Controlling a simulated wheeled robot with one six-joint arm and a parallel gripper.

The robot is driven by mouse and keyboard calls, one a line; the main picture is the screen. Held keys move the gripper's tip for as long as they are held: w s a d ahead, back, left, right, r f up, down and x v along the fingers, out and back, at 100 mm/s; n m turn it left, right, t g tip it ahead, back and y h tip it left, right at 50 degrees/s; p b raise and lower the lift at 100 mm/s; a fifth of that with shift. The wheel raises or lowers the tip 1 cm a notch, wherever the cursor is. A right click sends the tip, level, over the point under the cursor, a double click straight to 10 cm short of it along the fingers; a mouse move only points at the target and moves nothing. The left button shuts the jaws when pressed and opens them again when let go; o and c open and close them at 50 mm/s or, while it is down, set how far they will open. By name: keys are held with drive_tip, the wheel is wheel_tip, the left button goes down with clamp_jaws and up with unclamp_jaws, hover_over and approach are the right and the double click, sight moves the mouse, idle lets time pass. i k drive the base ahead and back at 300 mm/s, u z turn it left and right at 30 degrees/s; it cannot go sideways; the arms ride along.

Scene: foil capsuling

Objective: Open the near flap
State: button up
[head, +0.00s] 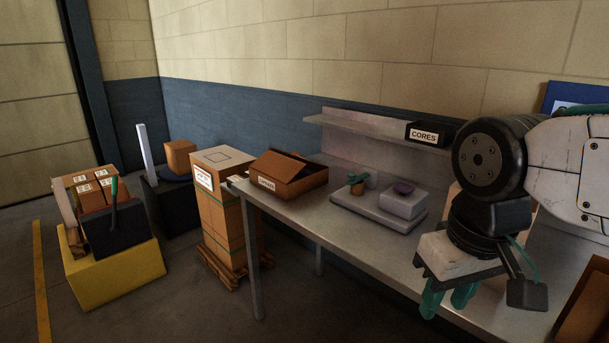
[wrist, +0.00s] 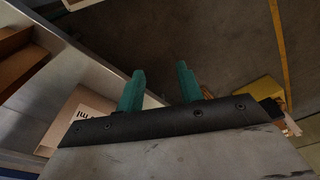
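A brown cardboard box (head: 290,185) with a white label on its front stands at the left end of the grey bench (head: 345,235). Its top flaps (head: 285,164) look partly raised and slanted; which is the near flap I cannot tell. My gripper (head: 447,302) hangs at the right, over the bench's front edge and well apart from this box. Its two green fingers point down. In the wrist view the fingers (wrist: 160,72) are spread with nothing between them, only dark floor beyond.
A brown carton (head: 585,305) is cut off at the lower right. A scale-like tray (head: 375,213) with small items lies mid-bench. A shelf (head: 365,123) holds a black bin labelled CORES (head: 424,134). A tall carton stack (head: 222,215) and yellow bin (head: 115,270) stand left.

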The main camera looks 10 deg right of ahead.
sight(283, 169)
drive_tip(key=u, duration=0.55)
drive_tip(key=k, duration=0.6)
drive_tip(key=u, duration=0.8)
drive_tip(key=i, duration=0.6)
drive_tip(key=z, duration=0.85)
drive_tip(key=i, duration=1.1)
drive_tip(key=z, duration=0.15)
